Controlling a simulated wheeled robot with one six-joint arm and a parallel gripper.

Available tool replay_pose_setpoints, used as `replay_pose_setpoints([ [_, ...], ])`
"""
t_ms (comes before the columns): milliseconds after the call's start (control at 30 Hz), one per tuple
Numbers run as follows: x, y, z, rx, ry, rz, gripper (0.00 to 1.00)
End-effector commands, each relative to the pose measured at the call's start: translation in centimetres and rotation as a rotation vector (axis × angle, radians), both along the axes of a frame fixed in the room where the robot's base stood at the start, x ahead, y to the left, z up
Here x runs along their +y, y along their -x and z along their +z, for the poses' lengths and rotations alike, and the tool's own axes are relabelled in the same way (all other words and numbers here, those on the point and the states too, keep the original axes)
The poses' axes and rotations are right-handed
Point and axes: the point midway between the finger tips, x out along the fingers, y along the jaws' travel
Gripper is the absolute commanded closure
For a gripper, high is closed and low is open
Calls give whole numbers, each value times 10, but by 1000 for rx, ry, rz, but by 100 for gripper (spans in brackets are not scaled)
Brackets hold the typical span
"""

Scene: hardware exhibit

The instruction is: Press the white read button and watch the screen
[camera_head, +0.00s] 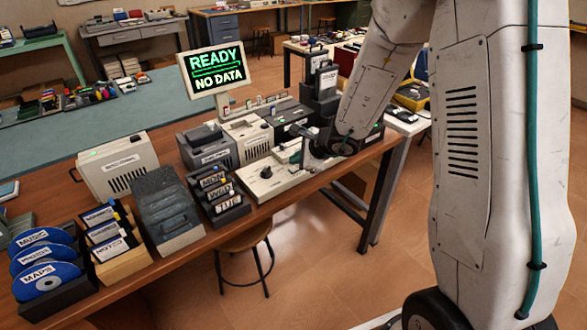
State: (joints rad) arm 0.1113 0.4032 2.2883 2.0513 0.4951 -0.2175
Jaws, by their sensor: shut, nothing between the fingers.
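The screen (216,69) stands at the back of the wooden table and shows "READY" and "NO DATA" in green on black. My gripper (297,133) is shut and empty. It reaches in from the right, low over the right part of a flat cream device (276,176) with a dark round knob. I cannot tell whether it touches the device. I cannot make out a white read button; it may be hidden by my gripper or too small to see.
Labelled holders (217,190), a grey box (167,212), card trays (110,234) and blue discs (46,270) fill the table's left part. A cream drive unit (120,165) stands behind. Dark units (321,85) stand close behind my gripper. A stool (246,240) is below the front edge.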

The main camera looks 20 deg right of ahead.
Motion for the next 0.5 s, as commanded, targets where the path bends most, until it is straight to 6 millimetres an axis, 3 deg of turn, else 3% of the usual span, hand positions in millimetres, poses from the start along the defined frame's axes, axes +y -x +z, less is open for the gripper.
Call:
replay_pose_setpoints([
  [500, 0, 0, -6, 1, 0, 1, 100],
])
